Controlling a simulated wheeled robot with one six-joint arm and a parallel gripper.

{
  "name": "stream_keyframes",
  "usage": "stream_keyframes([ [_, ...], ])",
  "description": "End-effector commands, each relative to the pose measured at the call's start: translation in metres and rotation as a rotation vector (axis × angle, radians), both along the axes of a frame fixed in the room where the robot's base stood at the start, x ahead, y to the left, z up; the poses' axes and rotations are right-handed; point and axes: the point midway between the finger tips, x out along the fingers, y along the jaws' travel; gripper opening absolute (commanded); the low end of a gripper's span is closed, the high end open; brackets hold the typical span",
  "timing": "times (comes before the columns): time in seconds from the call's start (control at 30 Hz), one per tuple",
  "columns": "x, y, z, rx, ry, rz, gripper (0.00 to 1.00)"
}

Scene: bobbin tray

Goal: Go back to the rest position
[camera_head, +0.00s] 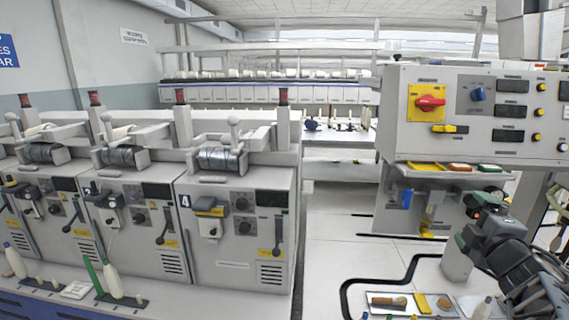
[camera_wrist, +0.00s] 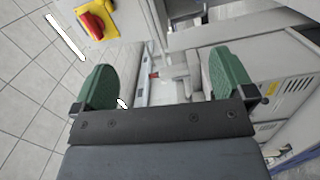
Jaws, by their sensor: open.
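My gripper (camera_wrist: 158,85) shows in the wrist view with its two green fingers wide apart and nothing between them. In the head view my gripper (camera_head: 470,218) is at the right, in the air in front of the control cabinet, at the end of my dark arm. It is small there and partly hidden by my own wrist. A tray (camera_head: 388,303) with small items in it lies at the bottom right, below and to the left of my arm.
Grey winding machines (camera_head: 235,225) fill the left side. A control cabinet (camera_head: 455,140) with a red switch (camera_head: 430,103) stands at the right; the switch also shows in the wrist view (camera_wrist: 93,24). White bobbins (camera_head: 112,278) stand on the left ledge. The floor between (camera_head: 330,220) is clear.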

Motion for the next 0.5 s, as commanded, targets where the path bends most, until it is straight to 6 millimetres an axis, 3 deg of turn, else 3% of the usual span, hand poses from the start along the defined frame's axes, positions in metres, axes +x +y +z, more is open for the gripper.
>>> stream_keyframes([
  [0.33,0.011,0.026,0.024,0.326,0.016,-0.181,1.00],
  [0.5,0.007,0.061,0.023,0.622,0.106,-0.316,1.00],
])
